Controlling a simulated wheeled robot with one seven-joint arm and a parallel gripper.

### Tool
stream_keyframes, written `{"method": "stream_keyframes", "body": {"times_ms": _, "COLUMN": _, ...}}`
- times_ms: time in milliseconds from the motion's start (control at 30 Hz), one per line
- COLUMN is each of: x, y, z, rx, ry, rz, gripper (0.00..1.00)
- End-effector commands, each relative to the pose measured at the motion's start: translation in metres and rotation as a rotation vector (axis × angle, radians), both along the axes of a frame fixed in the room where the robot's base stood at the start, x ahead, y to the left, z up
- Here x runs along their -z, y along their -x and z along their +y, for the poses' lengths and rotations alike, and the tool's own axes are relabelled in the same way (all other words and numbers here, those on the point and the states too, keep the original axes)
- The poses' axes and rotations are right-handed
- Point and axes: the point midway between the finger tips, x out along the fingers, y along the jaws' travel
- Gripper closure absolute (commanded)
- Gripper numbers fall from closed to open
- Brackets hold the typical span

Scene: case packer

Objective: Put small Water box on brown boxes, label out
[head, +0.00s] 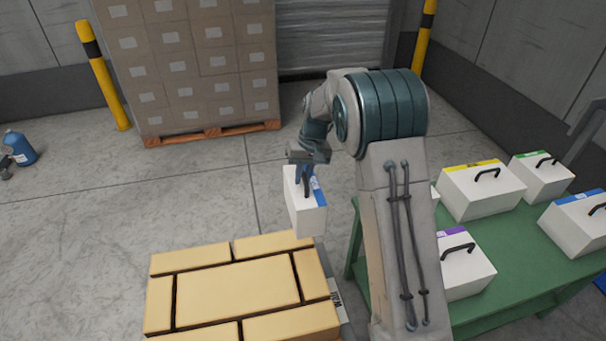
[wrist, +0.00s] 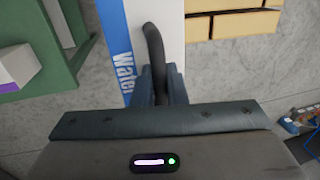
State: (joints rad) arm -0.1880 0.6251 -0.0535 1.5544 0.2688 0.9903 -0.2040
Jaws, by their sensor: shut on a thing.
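A small white box with a blue stripe, the Water box (head: 308,214), hangs from my gripper (head: 305,176) in the head view. My gripper is shut on its black handle. In the wrist view the blue stripe on the box (wrist: 116,45) reads "Water", and the fingers (wrist: 160,85) close around the handle (wrist: 153,45). The brown boxes (head: 237,288) form a flat layer at the lower middle of the head view. The Water box is held beyond their far right corner, apart from them as far as I can see.
A green table (head: 520,262) at the right carries several white boxes with yellow, green, purple and blue stripes. A tall stack of cartons (head: 200,65) stands on a pallet at the back. Yellow posts (head: 104,80) flank it.

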Motion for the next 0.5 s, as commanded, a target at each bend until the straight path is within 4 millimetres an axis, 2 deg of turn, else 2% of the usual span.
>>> {"method": "stream_keyframes", "body": {"times_ms": 500, "x": 0.042, "y": 0.0, "z": 0.0, "rx": -0.001, "ry": 0.002, "rz": -0.003, "gripper": 1.0}}
